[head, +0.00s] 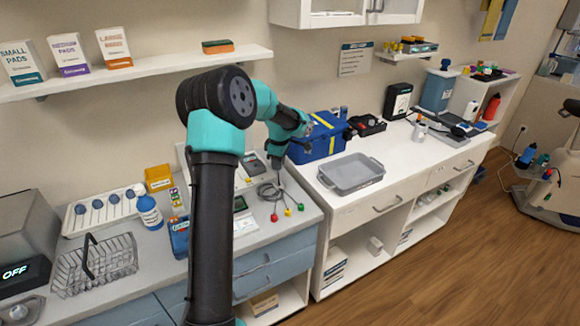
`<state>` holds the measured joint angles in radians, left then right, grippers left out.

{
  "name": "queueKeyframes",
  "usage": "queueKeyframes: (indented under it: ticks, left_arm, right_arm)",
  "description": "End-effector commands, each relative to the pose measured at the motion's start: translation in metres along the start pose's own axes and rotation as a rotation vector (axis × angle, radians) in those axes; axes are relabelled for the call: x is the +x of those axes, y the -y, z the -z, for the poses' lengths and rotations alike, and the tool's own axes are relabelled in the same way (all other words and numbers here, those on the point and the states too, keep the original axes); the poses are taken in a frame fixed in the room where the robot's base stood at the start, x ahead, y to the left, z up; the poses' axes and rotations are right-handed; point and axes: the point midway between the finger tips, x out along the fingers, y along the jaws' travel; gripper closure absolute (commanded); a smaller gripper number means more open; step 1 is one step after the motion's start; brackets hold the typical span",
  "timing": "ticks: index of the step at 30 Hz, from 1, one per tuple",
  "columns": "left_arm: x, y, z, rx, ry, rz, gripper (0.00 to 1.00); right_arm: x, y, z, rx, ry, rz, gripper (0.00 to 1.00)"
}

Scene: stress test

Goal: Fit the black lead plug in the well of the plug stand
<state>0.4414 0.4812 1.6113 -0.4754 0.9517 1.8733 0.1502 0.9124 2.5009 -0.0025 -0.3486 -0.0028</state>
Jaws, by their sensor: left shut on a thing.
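My left gripper (279,172) points down over the grey counter and is shut on the black lead plug, which is too small and dark to make out clearly between the fingers. Just below it, a loop of grey lead cable (266,191) lies on the counter. Its other ends are a red plug (274,217), a green plug (287,212) and a yellow plug (300,206), lying near the front edge. I cannot pick out the plug stand or its well for certain; my arm hides part of the counter. My right gripper is not in view.
A wire basket (95,265), a blue bottle (149,212) and a yellow box (158,177) stand to the left. A shelf (150,72) runs above.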

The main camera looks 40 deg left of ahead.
Motion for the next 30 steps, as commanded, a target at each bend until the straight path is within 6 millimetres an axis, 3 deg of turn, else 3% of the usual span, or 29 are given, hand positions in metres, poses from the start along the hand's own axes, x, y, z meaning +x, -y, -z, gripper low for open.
queueKeyframes:
  ticks: [14,30]
  left_arm:
    - [0.002,0.0,0.0,0.0,0.0,0.0,1.0]
    - [0.024,0.0,-0.002,0.0,0.0,0.001,1.0]
  right_arm:
    - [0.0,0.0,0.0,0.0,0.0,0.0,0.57]
    - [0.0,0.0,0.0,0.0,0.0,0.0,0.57]
